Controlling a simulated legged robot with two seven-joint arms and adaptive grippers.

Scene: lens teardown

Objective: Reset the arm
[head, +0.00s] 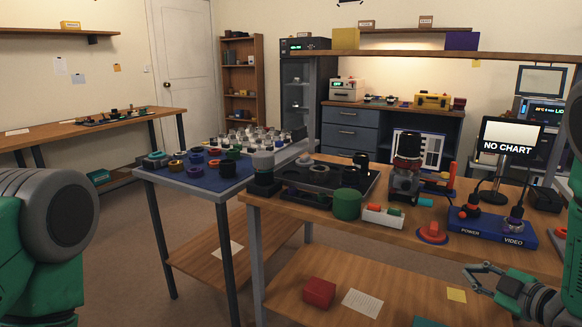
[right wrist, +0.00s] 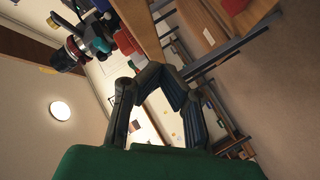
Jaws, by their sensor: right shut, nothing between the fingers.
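My right gripper (head: 470,280) is at the lower right of the head view, in front of the workbench's front edge and below its top. Its dark fingers point left, are shut and hold nothing. In the right wrist view the fingers of my right gripper (right wrist: 152,72) reach up from the green wrist housing, with the bench seen tilted beyond them. My left arm (head: 45,240) shows only as a green and grey joint at the left edge. My left gripper is out of view.
The workbench (head: 400,236) carries a dark tray, a green cylinder (head: 347,204), a red button (head: 432,232) and a blue POWER/VIDEO base (head: 490,229). A red box (head: 319,292) lies on its lower shelf. A blue-matted side table (head: 190,190) stands left. Floor at left is clear.

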